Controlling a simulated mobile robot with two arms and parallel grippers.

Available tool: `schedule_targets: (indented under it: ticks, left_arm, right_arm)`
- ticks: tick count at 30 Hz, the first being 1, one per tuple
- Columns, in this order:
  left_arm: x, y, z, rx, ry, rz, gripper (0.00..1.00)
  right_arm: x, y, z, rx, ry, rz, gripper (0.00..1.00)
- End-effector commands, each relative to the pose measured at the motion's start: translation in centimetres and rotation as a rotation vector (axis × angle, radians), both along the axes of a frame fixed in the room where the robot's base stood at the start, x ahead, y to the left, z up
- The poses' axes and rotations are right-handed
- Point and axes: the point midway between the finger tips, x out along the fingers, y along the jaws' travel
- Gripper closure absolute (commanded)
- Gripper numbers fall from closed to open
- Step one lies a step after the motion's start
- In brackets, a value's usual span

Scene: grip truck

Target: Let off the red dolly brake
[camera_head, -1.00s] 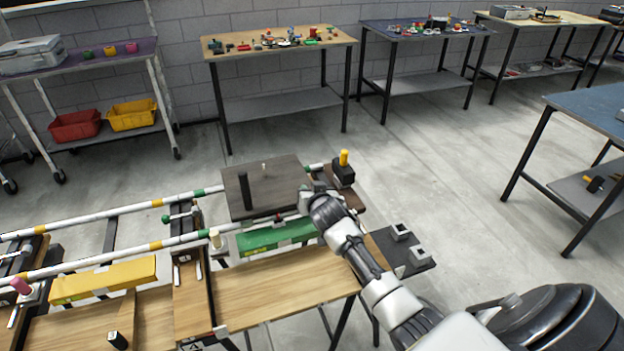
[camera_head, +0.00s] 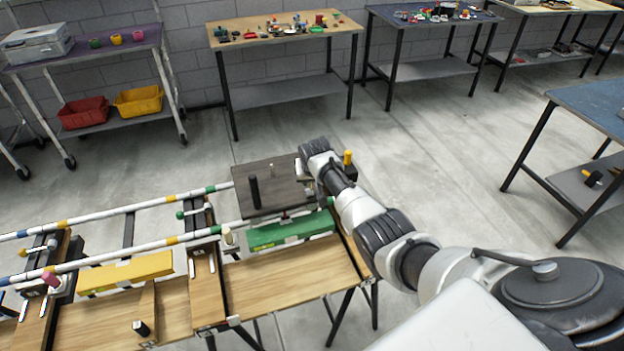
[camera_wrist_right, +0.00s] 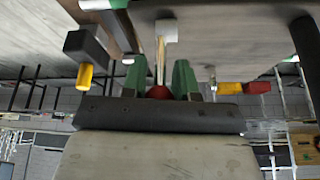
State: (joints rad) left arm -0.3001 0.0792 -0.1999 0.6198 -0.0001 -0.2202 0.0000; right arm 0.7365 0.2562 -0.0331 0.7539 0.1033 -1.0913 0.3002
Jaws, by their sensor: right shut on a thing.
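The dolly is a dark flat platform (camera_head: 262,190) with a black upright post, set across two striped rails (camera_head: 130,254). A small red part (camera_head: 285,215) shows at its near edge. My right gripper (camera_head: 305,184) is at the platform's right side, with its fingertips partly hidden by the wrist. In the right wrist view, a red knob (camera_wrist_right: 158,92), apparently the brake's, sits between the green-looking fingers of my right gripper (camera_wrist_right: 158,80), shut on it. Whether the brake is on or off cannot be told. My left gripper is out of view.
A yellow-topped black block (camera_head: 347,158) stands just beyond my right wrist. A green bar (camera_head: 290,232) and a yellow bar (camera_head: 125,272) lie along the near rail. The wooden bench (camera_head: 290,272) is clear in front. Tables with small items stand along the wall.

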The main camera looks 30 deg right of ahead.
Motion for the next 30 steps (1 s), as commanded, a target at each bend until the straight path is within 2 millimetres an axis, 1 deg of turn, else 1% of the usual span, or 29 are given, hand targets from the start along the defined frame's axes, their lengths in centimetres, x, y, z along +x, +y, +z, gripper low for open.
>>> schedule_targets:
  ticks: [9, 22, 23, 26, 27, 30]
  left_arm:
    - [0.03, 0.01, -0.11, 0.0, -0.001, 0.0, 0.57]
    - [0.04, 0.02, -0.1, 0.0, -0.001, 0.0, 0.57]
    - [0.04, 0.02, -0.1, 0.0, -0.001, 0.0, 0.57]
    - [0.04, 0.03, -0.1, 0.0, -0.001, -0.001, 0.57]
    - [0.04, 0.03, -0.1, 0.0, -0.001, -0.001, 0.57]
    - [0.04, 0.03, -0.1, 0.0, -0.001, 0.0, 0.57]
  right_arm:
    - [0.04, -0.01, -0.05, 0.019, 0.078, -0.001, 1.0]
    - [0.04, 0.0, -0.03, 0.02, 0.087, 0.0, 1.0]
    - [0.04, 0.0, -0.03, 0.02, 0.087, 0.0, 0.68]
    - [0.05, 0.0, -0.02, 0.02, 0.085, 0.0, 0.53]
    - [0.05, 0.0, -0.02, 0.02, 0.085, 0.0, 0.51]
    - [0.06, 0.0, -0.02, 0.02, 0.084, 0.0, 0.51]
